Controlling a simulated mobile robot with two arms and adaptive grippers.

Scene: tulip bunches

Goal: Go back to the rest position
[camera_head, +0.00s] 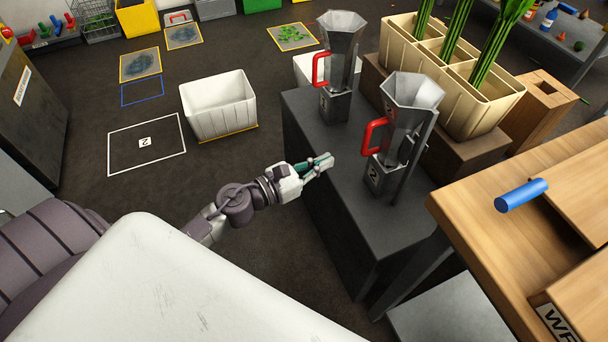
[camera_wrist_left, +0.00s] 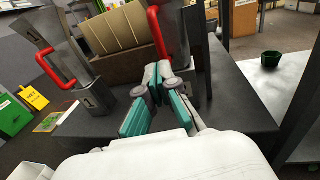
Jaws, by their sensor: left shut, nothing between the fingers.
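My left gripper (camera_head: 320,166) reaches in from the left in the head view, over the near-left edge of the dark grey stand (camera_head: 308,134). Its teal-padded fingers are shut and empty, and they also show in the left wrist view (camera_wrist_left: 154,86). A metal vase with a red handle (camera_head: 402,112) stands on the dark stand just right of the fingertips. A second metal vase with a red handle (camera_head: 338,62) stands farther back on it. In the left wrist view, one red handle (camera_wrist_left: 157,32) lies just beyond the fingertips; contact is not visible. My right gripper is not in view.
A beige divided crate (camera_head: 488,112) with green stems stands behind the vases. A wooden table (camera_head: 470,212) with a blue cylinder (camera_head: 521,195) is at the right. A white bin (camera_head: 218,106) stands on the floor at the left. The floor between bin and stand is clear.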

